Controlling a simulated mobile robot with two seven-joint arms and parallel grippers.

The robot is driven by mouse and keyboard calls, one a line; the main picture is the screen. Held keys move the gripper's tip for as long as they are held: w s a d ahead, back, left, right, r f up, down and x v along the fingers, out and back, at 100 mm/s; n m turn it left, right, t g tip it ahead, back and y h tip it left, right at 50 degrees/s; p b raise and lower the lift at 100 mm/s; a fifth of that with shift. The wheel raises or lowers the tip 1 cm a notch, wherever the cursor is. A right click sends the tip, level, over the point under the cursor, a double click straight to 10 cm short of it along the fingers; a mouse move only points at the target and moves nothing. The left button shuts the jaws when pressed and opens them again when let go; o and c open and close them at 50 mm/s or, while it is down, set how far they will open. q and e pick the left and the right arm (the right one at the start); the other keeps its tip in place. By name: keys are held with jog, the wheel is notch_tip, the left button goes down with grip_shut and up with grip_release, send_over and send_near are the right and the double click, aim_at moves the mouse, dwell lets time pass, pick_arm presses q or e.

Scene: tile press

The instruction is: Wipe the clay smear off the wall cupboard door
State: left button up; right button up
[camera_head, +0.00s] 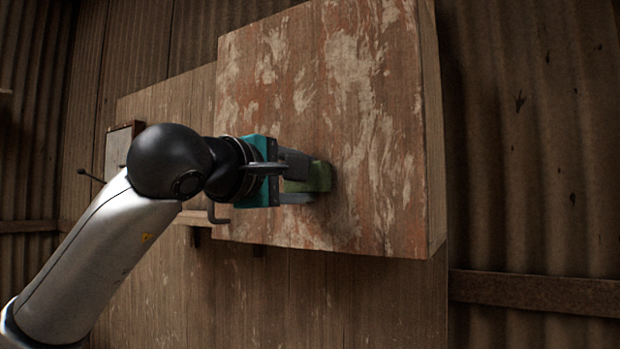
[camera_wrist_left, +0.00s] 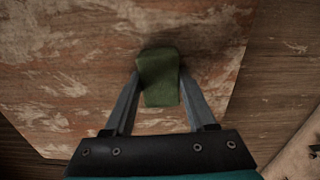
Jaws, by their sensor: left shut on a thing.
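The wall cupboard (camera_head: 370,120) has a reddish-brown wooden door covered in pale, worn patches. The door also fills much of the left wrist view (camera_wrist_left: 70,60). I cannot tell the clay smear apart from these patches. My left gripper (camera_head: 303,180) is shut on a green block-shaped sponge (camera_head: 318,176), at the lower left part of the door. In the left wrist view the sponge (camera_wrist_left: 159,78) sits between the two fingers, its far end at or very close to the door. My right gripper is not in view.
The cupboard hangs on a wooden panel (camera_head: 340,300) in front of corrugated walls (camera_head: 540,130). A small framed box (camera_head: 118,148) is on the panel at left. A small ledge (camera_head: 200,218) lies below my left wrist. Free room lies right of the cupboard.

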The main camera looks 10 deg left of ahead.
aim_at(343, 175)
pick_arm(q)
jog(key=a, duration=0.1)
jog(key=w+a, duration=0.1)
jog(key=a, duration=0.1)
jog(key=shift+w, duration=0.1)
jog(key=shift+s+d+r+b, duration=0.15)
jog(key=shift+s+d, duration=0.3)
jog(key=shift+d, duration=0.85)
jog(key=shift+s+d+b, duration=0.3)
jog(key=shift+s+d, duration=0.2)
jog(key=shift+d, duration=0.75)
jog(key=shift+s+d+r+b, duration=0.15)
jog(key=shift+s+d, duration=0.3)
jog(key=shift+d, duration=0.85)
